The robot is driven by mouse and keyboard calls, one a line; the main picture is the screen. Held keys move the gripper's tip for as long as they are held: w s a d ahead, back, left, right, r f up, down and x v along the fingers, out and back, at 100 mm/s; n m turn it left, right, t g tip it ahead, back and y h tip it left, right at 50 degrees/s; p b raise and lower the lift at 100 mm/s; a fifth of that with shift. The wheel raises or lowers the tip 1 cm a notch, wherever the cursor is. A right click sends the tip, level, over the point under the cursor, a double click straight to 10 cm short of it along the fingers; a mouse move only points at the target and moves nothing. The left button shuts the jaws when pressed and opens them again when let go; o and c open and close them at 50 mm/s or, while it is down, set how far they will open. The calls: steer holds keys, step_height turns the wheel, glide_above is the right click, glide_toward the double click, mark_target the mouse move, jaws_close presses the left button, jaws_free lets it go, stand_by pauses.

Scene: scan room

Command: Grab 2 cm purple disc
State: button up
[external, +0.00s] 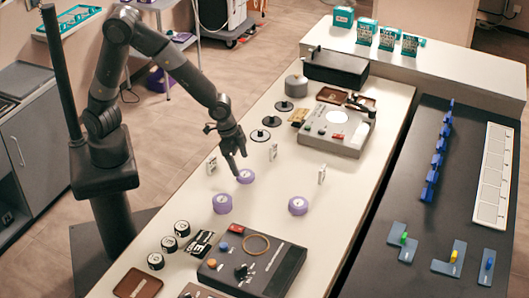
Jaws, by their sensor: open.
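Several purple discs with pale tops lie on the white table in the external view. One purple disc (246,176) is right below my gripper. A second purple disc (222,204) is nearer the camera and a little left. A third purple disc (298,206) is off to the right. My gripper (239,168) points down, open, with its fingertips at or just above the first disc. I cannot tell whether they touch it. Which disc is 2 cm cannot be read at this size.
A grey device (337,132) and several black discs (261,135) stand farther back. A black box with knobs (252,264) and several black-and-white rolls (168,243) are at the front. Small white upright pieces (321,175) stand near the discs. The table between the discs is clear.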

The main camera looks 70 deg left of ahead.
mark_target(246, 174)
steer(key=shift+w+x, duration=0.2)
steer(key=shift+x, duration=2.4)
steer(key=shift+a, duration=0.15)
steer(key=c, duration=1.1)
steer(key=shift+r, duration=0.15)
